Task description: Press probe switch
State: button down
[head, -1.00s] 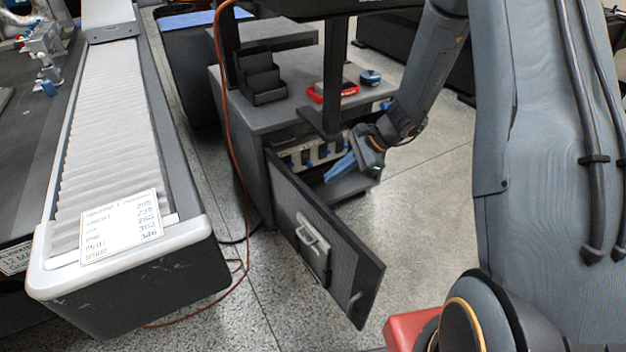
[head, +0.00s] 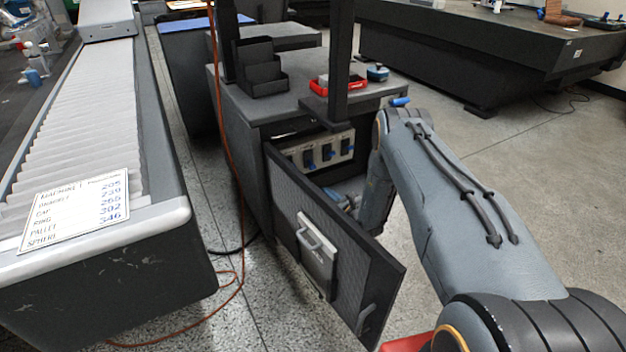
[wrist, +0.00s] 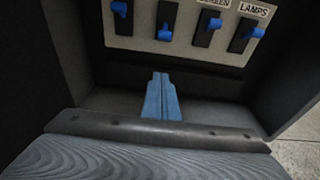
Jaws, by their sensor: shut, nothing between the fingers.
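A pale switch panel (head: 322,152) with several blue-levered switches is inside the open cabinet. In the wrist view the panel (wrist: 185,43) spans the top of the picture. One label reads LAMPS, above the rightmost switch (wrist: 250,35). The label left of it is cut off and ends in "REEN", above another switch (wrist: 210,26). Two more switches, one lever low (wrist: 165,33) and one lever high (wrist: 119,8), have labels out of frame, so I cannot tell which is the probe switch. My gripper (wrist: 160,76) is shut and empty, below the panel and apart from the levers.
The open cabinet door (head: 335,245), with a grey holder on it, stands left of my arm. Dark cabinet walls flank my gripper. A red tray (head: 340,84) and a black stepped rack (head: 260,70) sit on top. An orange cable (head: 232,165) hangs at the left.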

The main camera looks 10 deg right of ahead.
aim_at(311, 164)
jog(key=shift+w, duration=0.1)
jog(key=b+x, duration=0.4)
jog(key=x, duration=0.6)
jog(key=shift+s+d+r+p, duration=0.1)
jog(key=shift+s+r+p, duration=0.1)
jog(key=shift+r, duration=0.8)
jog(key=shift+s+r+p, duration=0.1)
jog(key=shift+s+r, duration=0.15)
jog(key=shift+r, duration=0.7)
jog(key=shift+r, duration=0.15)
jog(key=shift+s+g, duration=0.1)
jog(key=shift+g, duration=0.2)
